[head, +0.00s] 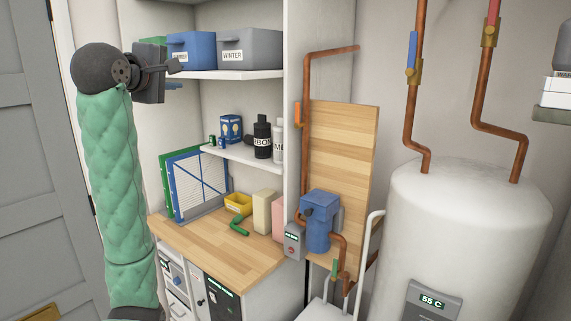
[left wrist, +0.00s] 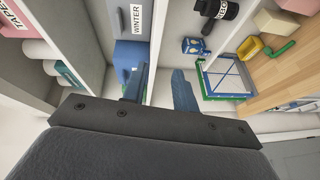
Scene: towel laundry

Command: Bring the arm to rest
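My left arm (head: 118,180), in a green quilted sleeve, stands upright at the left of the head view. Its dark wrist is bent over at the top. My left gripper (head: 176,76) points right, in front of the upper shelf. In the left wrist view its two fingers (left wrist: 160,86) are apart, with only the background showing between them. It appears to hold nothing and to touch nothing. My right arm and gripper are not in view.
A blue bin (head: 190,50) and a grey WINTER bin (head: 250,48) sit on the upper shelf near my gripper. Bottles (head: 262,137) stand on the shelf below. Framed filters (head: 200,185) lean above the wooden counter (head: 225,248). A white tank (head: 475,240) stands right.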

